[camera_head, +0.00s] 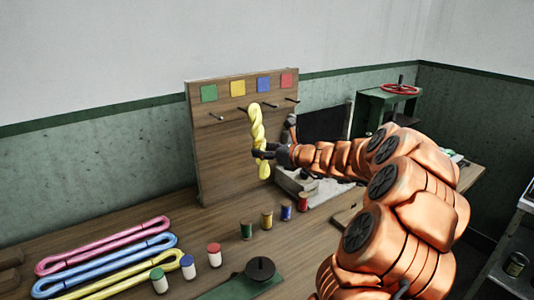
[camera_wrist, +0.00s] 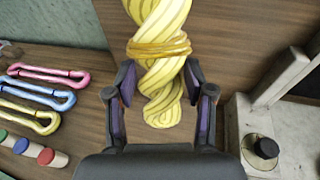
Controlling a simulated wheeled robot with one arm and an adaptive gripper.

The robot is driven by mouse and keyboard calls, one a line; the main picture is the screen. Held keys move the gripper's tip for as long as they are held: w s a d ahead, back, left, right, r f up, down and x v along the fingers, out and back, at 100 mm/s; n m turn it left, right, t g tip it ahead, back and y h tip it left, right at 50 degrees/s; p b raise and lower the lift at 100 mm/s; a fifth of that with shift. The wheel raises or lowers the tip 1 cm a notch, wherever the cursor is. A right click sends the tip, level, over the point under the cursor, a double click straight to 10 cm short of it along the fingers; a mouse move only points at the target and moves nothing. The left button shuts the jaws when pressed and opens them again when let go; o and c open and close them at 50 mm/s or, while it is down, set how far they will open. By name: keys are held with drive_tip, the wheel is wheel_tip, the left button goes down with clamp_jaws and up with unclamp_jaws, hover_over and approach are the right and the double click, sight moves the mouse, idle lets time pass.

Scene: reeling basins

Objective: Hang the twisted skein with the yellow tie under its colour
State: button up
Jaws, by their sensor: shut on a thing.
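The twisted skein (camera_head: 257,128) is pale yellow and hangs upright in my gripper (camera_head: 263,153). In the wrist view the skein (camera_wrist: 160,80) stands between the two fingers of my gripper (camera_wrist: 160,72), with a darker yellow tie (camera_wrist: 158,48) around it above the fingers. My gripper is shut on its lower part. The skein's top is cut off in the wrist view.
Pink (camera_head: 105,245), blue (camera_head: 105,266) and yellow (camera_head: 115,278) skeins lie at left on the table. Several spools (camera_head: 246,231) stand before the board.

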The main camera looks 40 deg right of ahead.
drive_tip(key=shift+d+x, duration=0.15)
drive_tip(key=shift+x, duration=0.6)
drive_tip(key=shift+d+x, duration=0.15)
drive_tip(key=shift+x, duration=0.65)
drive_tip(key=shift+w+d+f+p, duration=0.1)
drive_tip(key=shift+w+f+p, duration=0.15)
drive_tip(key=shift+w, duration=0.55)
drive_tip(key=shift+w+d+f+p, duration=0.1)
drive_tip(key=shift+w+f, duration=0.1)
drive_tip(key=shift+w, duration=0.6)
drive_tip(key=o, duration=1.3)
drive_tip(key=shift+c, duration=0.2)
drive_tip(key=v, duration=1.2)
drive_tip(key=shift+w+a, duration=0.1)
